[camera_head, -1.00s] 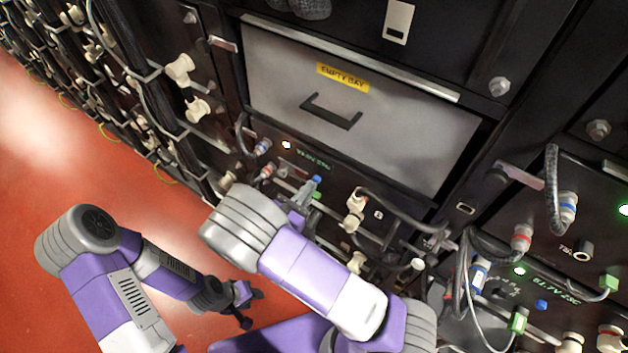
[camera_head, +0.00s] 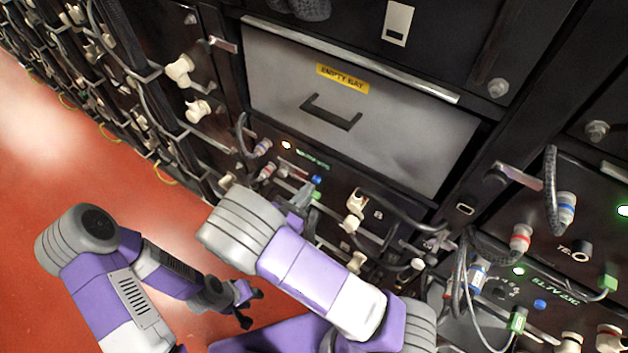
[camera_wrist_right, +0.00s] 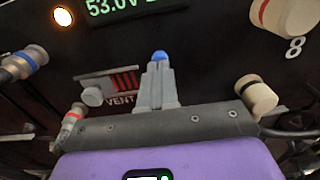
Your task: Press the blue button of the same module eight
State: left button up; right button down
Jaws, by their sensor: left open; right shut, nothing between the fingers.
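The blue button (camera_head: 316,180) is on the dark front panel of a module under the drawer marked "EMPTY BAY". It also shows in the right wrist view (camera_wrist_right: 160,56), and an "8" label (camera_wrist_right: 293,48) is on the same panel at the right. My right gripper (camera_wrist_right: 157,70) is shut and empty, its fingertips right at the button and hiding its lower part. I cannot tell whether they touch it. In the head view my right gripper (camera_head: 305,192) is just below and left of the button. My left gripper (camera_head: 247,303) is open and empty, low over the red floor.
A lit display (camera_wrist_right: 120,6) and an orange lamp (camera_wrist_right: 63,17) are on the panel. Cream connectors (camera_wrist_right: 257,94) and cables stand out beside my right gripper. A neighbouring module at right has another blue button (camera_head: 540,304). Red floor (camera_head: 60,170) is clear at left.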

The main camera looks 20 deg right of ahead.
jog(key=v, duration=0.6)
dwell(0.3)
jog(key=shift+s+a, duration=0.1)
dwell(0.4)
